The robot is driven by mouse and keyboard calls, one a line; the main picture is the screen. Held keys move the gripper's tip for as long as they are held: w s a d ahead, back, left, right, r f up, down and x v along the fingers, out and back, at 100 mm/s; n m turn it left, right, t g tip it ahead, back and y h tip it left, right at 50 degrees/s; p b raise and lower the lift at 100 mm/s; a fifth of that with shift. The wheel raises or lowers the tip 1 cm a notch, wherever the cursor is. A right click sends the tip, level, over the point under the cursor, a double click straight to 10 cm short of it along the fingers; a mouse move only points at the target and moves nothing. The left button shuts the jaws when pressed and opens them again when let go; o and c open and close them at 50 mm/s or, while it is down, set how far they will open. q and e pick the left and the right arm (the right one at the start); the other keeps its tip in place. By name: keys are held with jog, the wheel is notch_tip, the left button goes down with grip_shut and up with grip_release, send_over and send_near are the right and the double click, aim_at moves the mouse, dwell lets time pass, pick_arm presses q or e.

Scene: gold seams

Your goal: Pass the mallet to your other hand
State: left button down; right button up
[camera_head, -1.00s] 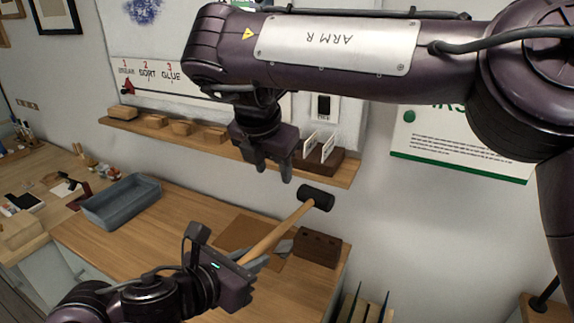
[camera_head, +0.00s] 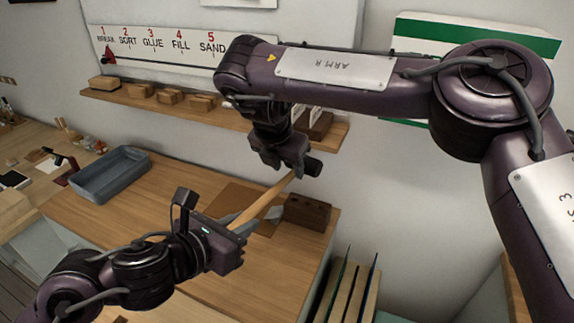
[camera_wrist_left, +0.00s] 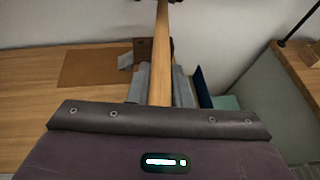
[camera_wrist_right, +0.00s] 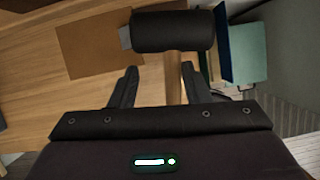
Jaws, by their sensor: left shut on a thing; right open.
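The mallet has a black cylindrical head (camera_wrist_right: 172,31) and a light wooden handle (camera_head: 262,201). My left gripper (camera_head: 247,228) is shut on the lower handle and holds the mallet tilted above the workbench, head up and to the right. The handle runs forward between the fingers in the left wrist view (camera_wrist_left: 160,90). My right gripper (camera_head: 288,172) is open, just below the head. In the right wrist view its fingers (camera_wrist_right: 155,88) stand on either side of the upper handle, with gaps showing. In the head view the right gripper hides part of the mallet.
A blue-grey tray (camera_head: 112,176) sits on the workbench at the left. A brown block with holes (camera_head: 307,212) and a brown mat (camera_head: 228,198) lie beneath the mallet. A wall shelf (camera_head: 190,112) with wooden blocks runs behind. Upright boards (camera_head: 345,290) stand at the bench's right end.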

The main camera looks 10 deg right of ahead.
pick_arm(q)
jog(key=shift+r, duration=0.1)
pick_arm(e)
jog(key=shift+f, duration=0.15)
pick_arm(q)
jog(key=shift+s+d, duration=0.1)
pick_arm(e)
grip_shut()
pick_arm(q)
jog(key=c, duration=1.3)
grip_release()
jog(key=shift+c, duration=0.2)
jog(key=shift+o, duration=0.7)
